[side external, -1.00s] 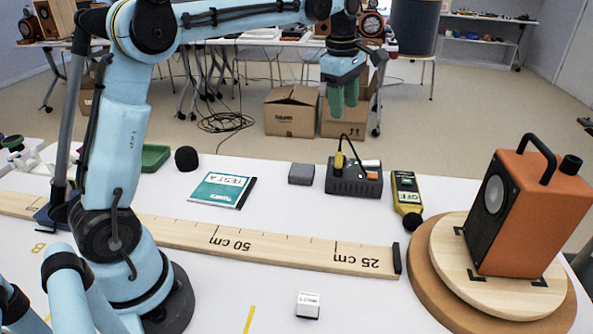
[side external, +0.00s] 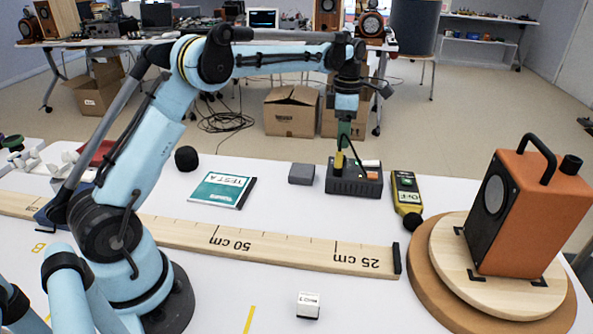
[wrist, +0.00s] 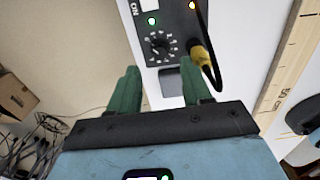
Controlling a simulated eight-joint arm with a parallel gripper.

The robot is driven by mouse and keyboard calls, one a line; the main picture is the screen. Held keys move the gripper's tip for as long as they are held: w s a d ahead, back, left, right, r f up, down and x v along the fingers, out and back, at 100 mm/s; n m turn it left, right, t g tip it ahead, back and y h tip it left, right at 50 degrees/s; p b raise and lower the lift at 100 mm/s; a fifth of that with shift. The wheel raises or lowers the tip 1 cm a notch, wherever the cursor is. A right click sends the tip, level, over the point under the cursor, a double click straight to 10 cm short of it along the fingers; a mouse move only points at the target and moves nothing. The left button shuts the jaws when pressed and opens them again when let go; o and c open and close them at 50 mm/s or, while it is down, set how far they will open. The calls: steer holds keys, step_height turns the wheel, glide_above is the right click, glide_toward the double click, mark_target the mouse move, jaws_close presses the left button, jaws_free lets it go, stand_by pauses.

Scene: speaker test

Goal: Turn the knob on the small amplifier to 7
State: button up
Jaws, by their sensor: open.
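In the wrist view the amplifier's panel (wrist: 182,18) shows a dark round knob (wrist: 160,45) ringed by white marks. The number it points to is too small to read. The yellow plug (wrist: 203,55) is beside the knob.
A yellow meter (side external: 405,195) marked OFF lies right of the amplifier, and a grey block (side external: 301,174) lies left. An orange speaker (side external: 525,215) stands on a round wooden turntable (side external: 445,250).

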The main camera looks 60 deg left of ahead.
steer(key=shift+f, duration=2.8)
steer(key=shift+c, duration=0.2)
jaws_close()
